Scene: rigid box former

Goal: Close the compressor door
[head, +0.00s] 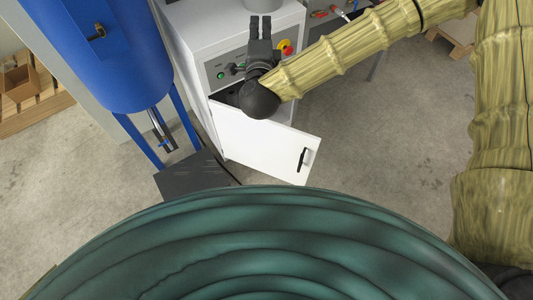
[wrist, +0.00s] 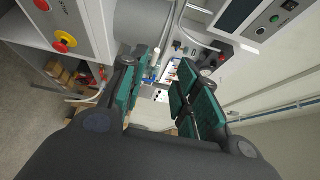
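The compressor is a white cabinet (head: 215,35) with a grey control panel (head: 218,72). Its white door (head: 255,145) stands open, with its black handle (head: 305,159) at the right end. A dark opening shows behind the door's top edge. My gripper (head: 260,22) is above the panel, well above the door and apart from its handle. In the wrist view my gripper (wrist: 158,88) has its two teal-padded fingers spread with nothing between them. The door is not visible in the wrist view. My wrist hides part of the cabinet front in the head view.
A blue tank (head: 95,50) on legs stands left of the cabinet, with a dark plate (head: 192,174) near the floor. A red stop button (head: 286,46) is on the panel. A wooden pallet (head: 30,105) lies far left. Concrete floor (head: 385,135) is clear right of the door.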

